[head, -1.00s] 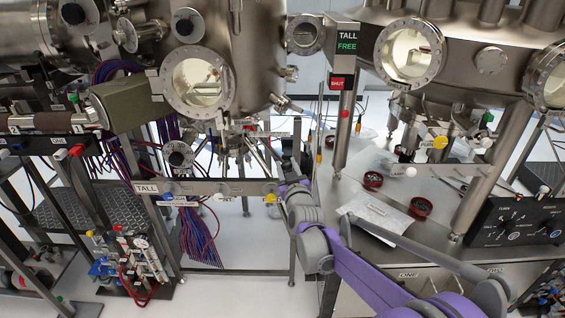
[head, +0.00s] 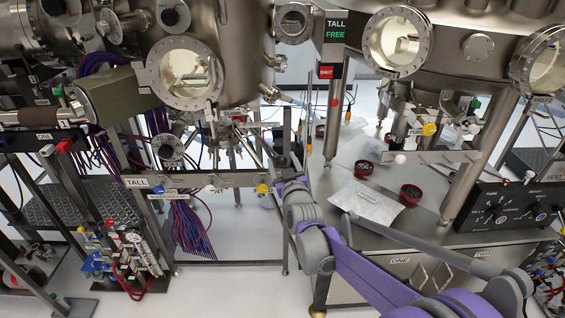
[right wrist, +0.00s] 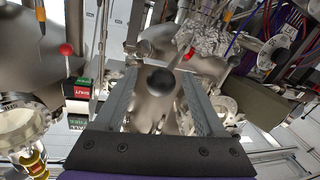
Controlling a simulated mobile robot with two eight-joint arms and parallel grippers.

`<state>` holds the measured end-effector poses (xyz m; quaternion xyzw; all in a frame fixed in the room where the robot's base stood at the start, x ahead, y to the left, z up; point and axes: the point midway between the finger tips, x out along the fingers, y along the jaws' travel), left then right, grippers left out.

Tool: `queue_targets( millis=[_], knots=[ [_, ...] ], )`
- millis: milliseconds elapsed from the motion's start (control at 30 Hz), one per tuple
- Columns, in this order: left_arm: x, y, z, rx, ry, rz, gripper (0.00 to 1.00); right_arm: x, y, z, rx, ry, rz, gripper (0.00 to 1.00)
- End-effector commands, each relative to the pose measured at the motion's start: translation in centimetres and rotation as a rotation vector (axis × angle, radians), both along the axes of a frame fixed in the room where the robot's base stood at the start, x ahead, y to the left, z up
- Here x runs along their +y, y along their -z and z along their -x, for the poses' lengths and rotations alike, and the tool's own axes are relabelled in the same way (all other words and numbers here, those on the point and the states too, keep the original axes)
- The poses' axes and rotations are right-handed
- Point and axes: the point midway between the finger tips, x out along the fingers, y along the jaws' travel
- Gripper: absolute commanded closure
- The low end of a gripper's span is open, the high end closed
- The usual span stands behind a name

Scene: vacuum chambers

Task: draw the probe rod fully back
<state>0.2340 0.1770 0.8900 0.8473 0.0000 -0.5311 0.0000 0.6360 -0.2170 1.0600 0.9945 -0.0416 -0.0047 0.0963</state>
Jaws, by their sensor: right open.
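A dark ball knob (right wrist: 160,80) sits between the fingers of my right gripper (right wrist: 160,98) in the right wrist view. It looks like a rod's end seen nearly head-on, and the gripper is open around it with gaps at both sides. Whether it is the probe rod's knob I cannot tell for sure. In the head view, a thin metal rod-like fitting (head: 272,94) slants out from the right side of the left chamber. My right gripper (head: 284,137) is below it, its fingers dark and hard to make out. My left gripper is not in view.
The left chamber's round window (head: 185,72) is left of my arm. The TALL FREE sign (head: 335,25) and red SHUT sign (head: 326,71) mark a post at right.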

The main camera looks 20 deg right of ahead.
Motion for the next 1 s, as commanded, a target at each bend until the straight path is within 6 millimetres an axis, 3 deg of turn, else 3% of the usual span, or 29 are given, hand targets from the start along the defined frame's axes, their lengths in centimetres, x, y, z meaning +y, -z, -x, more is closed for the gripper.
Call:
queue_targets(
  millis=[600, 1000],
  knots=[
    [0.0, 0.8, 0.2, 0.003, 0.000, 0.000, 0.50, 0.8, 0.0, 9.8, 0.001, 0.000, 0.000, 0.28],
    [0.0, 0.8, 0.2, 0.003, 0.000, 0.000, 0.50, 0.9, 0.0, 10.7, 0.000, 0.000, 0.000, 0.28]
  ],
)
